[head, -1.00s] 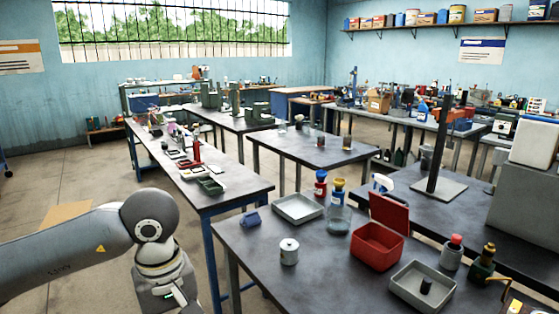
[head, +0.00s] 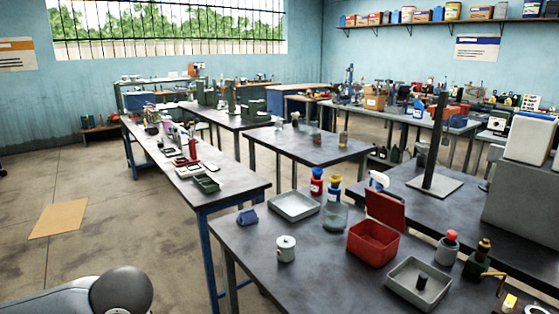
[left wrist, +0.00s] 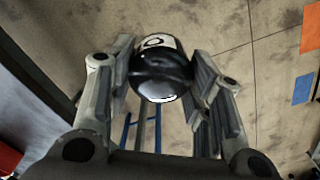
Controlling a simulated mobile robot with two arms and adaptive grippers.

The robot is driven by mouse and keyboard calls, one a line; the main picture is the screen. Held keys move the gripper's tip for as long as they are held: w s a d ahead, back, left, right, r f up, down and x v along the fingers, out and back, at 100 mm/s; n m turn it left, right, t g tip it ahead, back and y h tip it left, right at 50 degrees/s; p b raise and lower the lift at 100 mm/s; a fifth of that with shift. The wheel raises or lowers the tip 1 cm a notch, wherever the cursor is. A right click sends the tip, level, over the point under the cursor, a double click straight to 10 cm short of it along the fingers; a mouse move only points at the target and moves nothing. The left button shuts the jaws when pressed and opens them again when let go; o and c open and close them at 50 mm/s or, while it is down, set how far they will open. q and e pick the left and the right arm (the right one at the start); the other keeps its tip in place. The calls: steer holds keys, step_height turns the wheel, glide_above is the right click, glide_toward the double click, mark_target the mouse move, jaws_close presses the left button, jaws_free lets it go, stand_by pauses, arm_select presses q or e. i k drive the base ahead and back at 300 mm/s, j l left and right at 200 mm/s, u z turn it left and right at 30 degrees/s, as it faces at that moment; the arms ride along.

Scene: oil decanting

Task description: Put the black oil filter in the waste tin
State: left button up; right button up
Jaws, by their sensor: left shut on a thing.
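In the left wrist view my left gripper (left wrist: 165,85) is shut on a dark, glossy round thing with a white label, which looks like the black oil filter (left wrist: 160,65). It is held above the floor. In the head view only part of my left arm shows at the bottom left, and this gripper is out of frame. The red waste tin (head: 372,246) stands on the near table with its lid raised at the back. My right gripper is not in view.
The table's left front is clear.

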mark_target(366, 254)
steer(key=z, duration=0.7)
steer(key=i+l+z, duration=0.2)
steer(key=i+z, duration=0.55)
